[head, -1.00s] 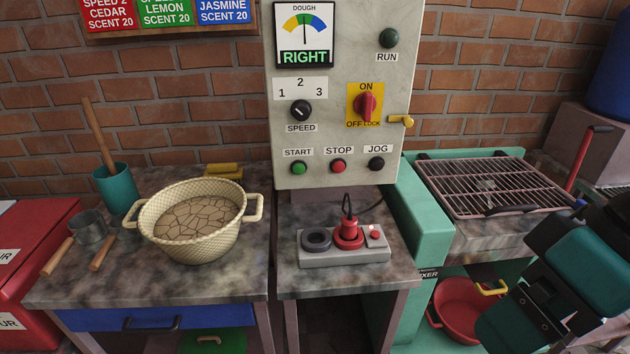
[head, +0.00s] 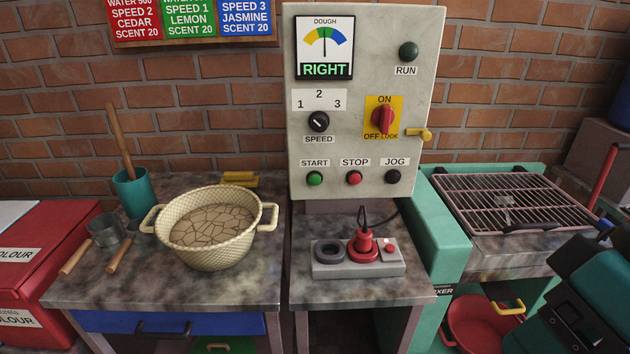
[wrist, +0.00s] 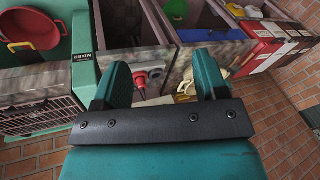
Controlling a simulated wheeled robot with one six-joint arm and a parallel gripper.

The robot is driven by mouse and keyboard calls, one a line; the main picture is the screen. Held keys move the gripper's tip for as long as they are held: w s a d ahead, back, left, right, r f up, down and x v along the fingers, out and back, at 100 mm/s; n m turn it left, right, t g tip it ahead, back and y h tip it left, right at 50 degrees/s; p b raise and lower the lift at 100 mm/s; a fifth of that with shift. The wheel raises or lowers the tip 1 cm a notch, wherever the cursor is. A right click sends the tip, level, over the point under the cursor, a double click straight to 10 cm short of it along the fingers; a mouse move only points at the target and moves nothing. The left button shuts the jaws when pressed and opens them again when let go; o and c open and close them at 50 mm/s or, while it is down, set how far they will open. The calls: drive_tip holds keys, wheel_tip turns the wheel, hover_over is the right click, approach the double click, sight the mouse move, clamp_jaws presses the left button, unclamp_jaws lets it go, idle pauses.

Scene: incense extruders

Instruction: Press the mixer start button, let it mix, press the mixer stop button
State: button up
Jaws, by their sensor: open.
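The green START button (head: 315,178) and the red STOP button (head: 354,178) sit side by side low on the pale control panel (head: 420,60). A black JOG button (head: 393,176) is to their right. The dark green RUN lamp (head: 408,52) looks unlit. The dough gauge (head: 325,47) reads RIGHT. The speed knob (head: 319,121) is below it, and the red switch (head: 383,118) sits on a yellow plate. In the wrist view my gripper (wrist: 162,85) is open and empty. In the head view only part of my arm shows at the lower right, well away from the buttons.
A grey block with a red plug (head: 363,246) stands on the counter below the panel. A woven basket (head: 210,255) and a teal cup (head: 133,192) are at the left. A teal mixer body with a wire rack (head: 515,200) is at the right. A red basin (head: 480,325) sits low.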

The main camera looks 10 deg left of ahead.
clamp_jaws()
idle(1.4)
